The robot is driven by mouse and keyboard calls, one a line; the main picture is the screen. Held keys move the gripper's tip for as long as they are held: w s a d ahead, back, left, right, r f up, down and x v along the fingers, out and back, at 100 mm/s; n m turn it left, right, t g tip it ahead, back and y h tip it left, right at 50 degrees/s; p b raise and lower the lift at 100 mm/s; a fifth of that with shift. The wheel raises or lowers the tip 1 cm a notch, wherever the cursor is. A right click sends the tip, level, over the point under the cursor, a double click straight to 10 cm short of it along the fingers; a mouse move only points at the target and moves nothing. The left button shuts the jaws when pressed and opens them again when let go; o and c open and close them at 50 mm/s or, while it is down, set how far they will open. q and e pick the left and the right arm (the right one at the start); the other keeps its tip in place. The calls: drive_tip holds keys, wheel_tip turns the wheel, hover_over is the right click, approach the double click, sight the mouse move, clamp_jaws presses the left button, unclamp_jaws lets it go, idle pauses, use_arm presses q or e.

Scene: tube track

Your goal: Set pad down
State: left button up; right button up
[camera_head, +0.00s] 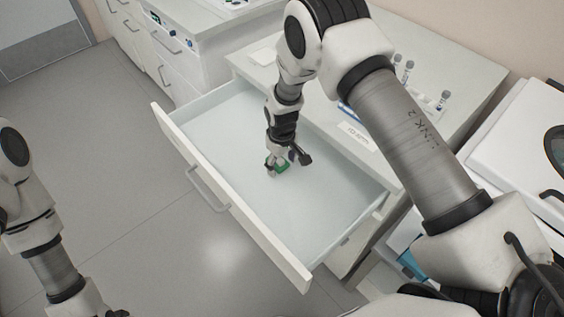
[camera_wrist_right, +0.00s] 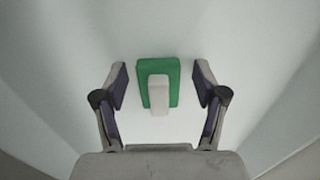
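The pad is a small green block with a pale raised grip (camera_wrist_right: 158,92); in the right wrist view its green base (camera_wrist_right: 172,72) lies between my right fingers. In the head view the green pad (camera_head: 283,168) shows low inside the open drawer (camera_head: 235,150), partly hidden by my gripper. My right gripper (camera_head: 285,163) reaches down into the drawer. In the wrist view my right gripper (camera_wrist_right: 161,85) is open, with a gap between each finger and the pad. My left arm shows at the lower left; its fingers are mostly cut off at the frame edge.
The drawer's front wall (camera_head: 225,190) and side walls surround the right gripper. The rest of the drawer floor is bare. The counter (camera_head: 440,75) behind holds capped tubes (camera_head: 443,100) and a label card (camera_head: 357,133). Open grey floor (camera_head: 130,180) lies to the left.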

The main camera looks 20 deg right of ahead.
sight(282, 162)
drive_tip(key=shift+w+r, duration=0.1)
drive_tip(key=shift+r, duration=0.25)
wheel_tip(282, 162, up, 11)
drive_tip(key=b, duration=0.1)
drive_tip(key=shift+r+b, duration=0.2)
drive_tip(key=shift+b, duration=0.2)
idle(0.8)
